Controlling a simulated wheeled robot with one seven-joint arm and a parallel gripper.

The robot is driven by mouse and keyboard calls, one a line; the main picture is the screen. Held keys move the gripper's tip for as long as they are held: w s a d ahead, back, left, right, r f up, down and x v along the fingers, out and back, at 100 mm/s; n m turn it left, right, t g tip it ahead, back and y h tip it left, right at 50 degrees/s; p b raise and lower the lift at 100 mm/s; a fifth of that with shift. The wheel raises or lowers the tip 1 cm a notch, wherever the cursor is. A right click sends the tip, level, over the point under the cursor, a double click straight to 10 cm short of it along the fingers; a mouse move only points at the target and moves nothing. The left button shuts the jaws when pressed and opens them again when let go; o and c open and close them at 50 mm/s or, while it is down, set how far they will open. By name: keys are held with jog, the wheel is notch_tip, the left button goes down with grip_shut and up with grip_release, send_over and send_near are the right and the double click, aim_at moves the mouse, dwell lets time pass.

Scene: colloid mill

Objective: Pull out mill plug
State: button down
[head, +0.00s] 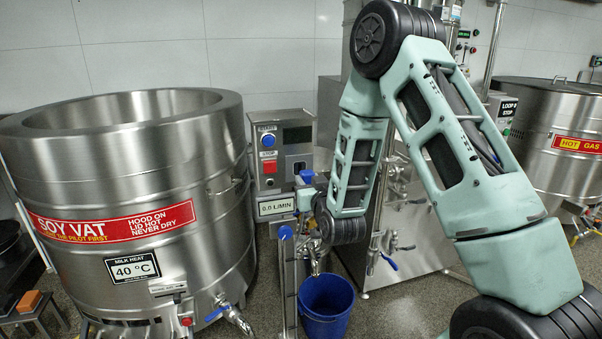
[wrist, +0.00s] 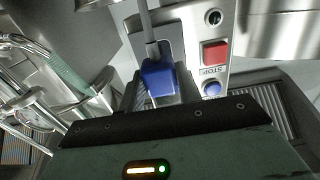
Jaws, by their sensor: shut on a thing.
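The blue mill plug (wrist: 158,82) with a grey cable sits between my gripper's jaws in the wrist view. My gripper (wrist: 160,98) is shut on it. In the head view the blue plug (head: 307,176) shows in front of the lower right of the steel control box (head: 282,122). My gripper (head: 308,197) is just below it, partly hidden by my arm. The box has a dark display, a blue START button and a red STOP button (head: 269,167). The STOP button (wrist: 215,52) also shows right of the plug in the wrist view. Whether the plug's pins are in a socket is hidden.
A large steel soy vat (head: 130,215) stands on the left. A blue bucket (head: 326,305) is on the floor below my gripper. A flow readout (head: 276,207) reads 0.0 L/MIN. Steel pipes with valves and another vat (head: 555,130) stand right and behind my arm.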

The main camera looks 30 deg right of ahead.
jog(key=shift+s+a, duration=0.1)
jog(key=shift+s, duration=0.2)
